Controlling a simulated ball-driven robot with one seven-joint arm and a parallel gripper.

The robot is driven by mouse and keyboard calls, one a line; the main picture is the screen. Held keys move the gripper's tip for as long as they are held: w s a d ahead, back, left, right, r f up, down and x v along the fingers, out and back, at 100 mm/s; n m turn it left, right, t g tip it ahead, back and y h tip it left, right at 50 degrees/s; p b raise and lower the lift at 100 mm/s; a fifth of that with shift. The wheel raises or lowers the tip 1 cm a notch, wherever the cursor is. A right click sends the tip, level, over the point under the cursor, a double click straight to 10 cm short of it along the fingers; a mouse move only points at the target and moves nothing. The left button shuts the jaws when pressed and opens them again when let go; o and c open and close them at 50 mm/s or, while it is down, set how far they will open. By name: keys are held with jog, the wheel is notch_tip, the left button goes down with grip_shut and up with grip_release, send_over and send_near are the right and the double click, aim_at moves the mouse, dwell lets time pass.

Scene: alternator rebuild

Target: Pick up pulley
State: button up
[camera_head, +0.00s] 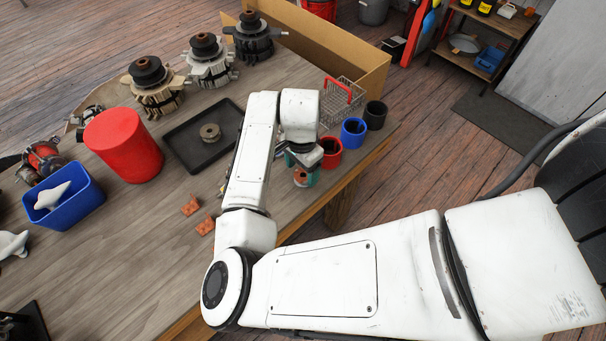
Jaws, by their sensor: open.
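A small grey-tan round part with a centre hole, which looks like a pulley (210,132), lies on the black tray (182,158) in the middle of the table. My gripper (302,168) points down near the table's right edge, to the right of the tray and apart from that part. Its jaws are open, with teal parts showing at its tip. A copper-coloured round part (301,178) shows right under or between the jaws. I cannot tell whether they touch it. My wrist and forearm hide part of the table and the tray's right side.
Red (330,153), blue (353,132) and black (375,115) cups and a wire basket (343,98) stand beside my gripper. Several alternators (155,85) line the back. A red bucket (124,145) and blue bin (64,205) stand left. Orange pieces (190,206) lie in front.

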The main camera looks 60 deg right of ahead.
jog(key=shift+f, duration=0.85)
jog(key=c, duration=1.1)
